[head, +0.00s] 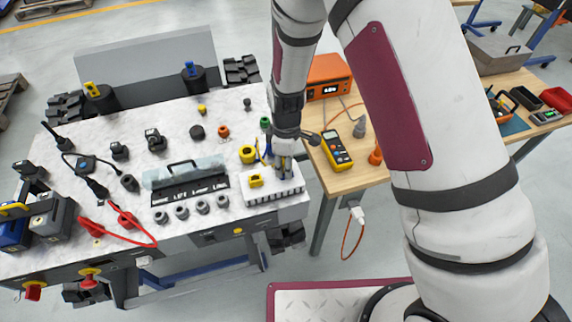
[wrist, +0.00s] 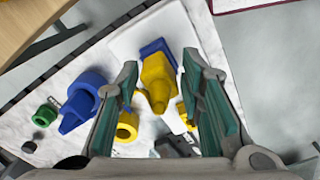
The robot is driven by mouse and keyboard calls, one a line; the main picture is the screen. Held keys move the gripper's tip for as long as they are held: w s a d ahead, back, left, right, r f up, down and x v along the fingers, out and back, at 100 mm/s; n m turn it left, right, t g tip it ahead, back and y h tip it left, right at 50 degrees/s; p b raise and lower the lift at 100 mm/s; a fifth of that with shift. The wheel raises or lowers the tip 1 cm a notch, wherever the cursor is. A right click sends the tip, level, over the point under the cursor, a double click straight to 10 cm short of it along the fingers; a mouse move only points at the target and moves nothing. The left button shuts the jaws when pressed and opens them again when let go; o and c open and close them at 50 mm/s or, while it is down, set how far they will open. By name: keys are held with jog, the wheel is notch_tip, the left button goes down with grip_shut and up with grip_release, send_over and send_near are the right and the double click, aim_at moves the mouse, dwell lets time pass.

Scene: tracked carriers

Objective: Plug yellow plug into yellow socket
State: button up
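A yellow plug (wrist: 157,75) stands between my gripper's fingers (wrist: 158,80) in the wrist view, its tapered end toward the camera. The fingers are apart, with a narrow gap on both sides of it. In the head view my gripper (head: 284,168) is low over the right part of a white tray (head: 275,196) and hides the plug. A round yellow socket with a dark opening (head: 248,154) stands beside the tray's far left corner; it also shows in the wrist view (wrist: 127,127), partly behind the left finger.
A blue plug (wrist: 153,49) is just beyond the yellow plug. A blue socket (wrist: 85,92) and a green ring (wrist: 45,115) lie to the left. A yellow block (head: 256,181) sits on the tray. A clear box (head: 185,172) stands left of it; a multimeter (head: 337,150) is to the right.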

grip_shut()
jog(key=shift+r, duration=0.15)
jog(key=shift+r+p, duration=0.45)
jog(key=shift+r, duration=0.8)
jog(key=shift+r+p, duration=0.5)
jog(key=shift+r, duration=1.3)
jog(key=c, duration=0.6)
grip_release()
jog(key=shift+c, duration=0.2)
grip_shut()
